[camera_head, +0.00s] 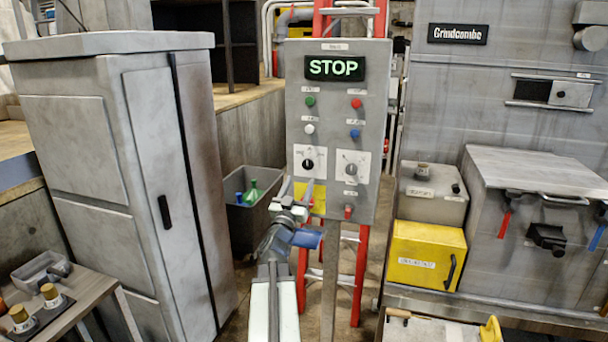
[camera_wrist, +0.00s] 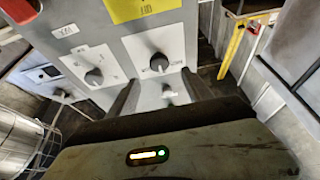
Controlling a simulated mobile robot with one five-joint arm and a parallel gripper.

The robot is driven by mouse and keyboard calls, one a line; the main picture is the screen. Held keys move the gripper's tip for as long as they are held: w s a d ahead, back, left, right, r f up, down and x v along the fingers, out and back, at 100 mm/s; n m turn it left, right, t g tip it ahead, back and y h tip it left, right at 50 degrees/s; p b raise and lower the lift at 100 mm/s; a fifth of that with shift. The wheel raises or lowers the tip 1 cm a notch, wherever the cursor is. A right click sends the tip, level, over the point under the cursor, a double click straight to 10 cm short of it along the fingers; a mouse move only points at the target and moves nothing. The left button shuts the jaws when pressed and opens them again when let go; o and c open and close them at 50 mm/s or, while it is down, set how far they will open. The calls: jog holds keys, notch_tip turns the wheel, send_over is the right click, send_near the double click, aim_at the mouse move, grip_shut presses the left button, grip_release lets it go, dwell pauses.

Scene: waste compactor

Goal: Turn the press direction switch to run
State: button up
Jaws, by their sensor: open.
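The grey control panel (camera_head: 330,120) stands ahead with a lit STOP display (camera_head: 334,68). It carries two rotary switches on white plates: a black one (camera_head: 307,165) at left and a grey one (camera_head: 351,169) at right. Their labels are too small to read, so I cannot tell which is the press direction switch. My gripper (camera_head: 297,187) is open and empty, just below the black switch in the head view.
Green, red, white and blue buttons (camera_head: 355,134) sit above the switches. A tall grey cabinet (camera_head: 130,170) stands at left. A dark bin (camera_head: 250,215) is behind my arm.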

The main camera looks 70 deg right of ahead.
aim_at(308, 165)
jog(key=p+x, duration=0.3)
jog(key=x, duration=0.4)
jog(key=shift+r, duration=0.2)
jog(key=shift+d+r, duration=0.1)
jog(key=shift+d, duration=0.35)
jog(key=shift+a, duration=0.1)
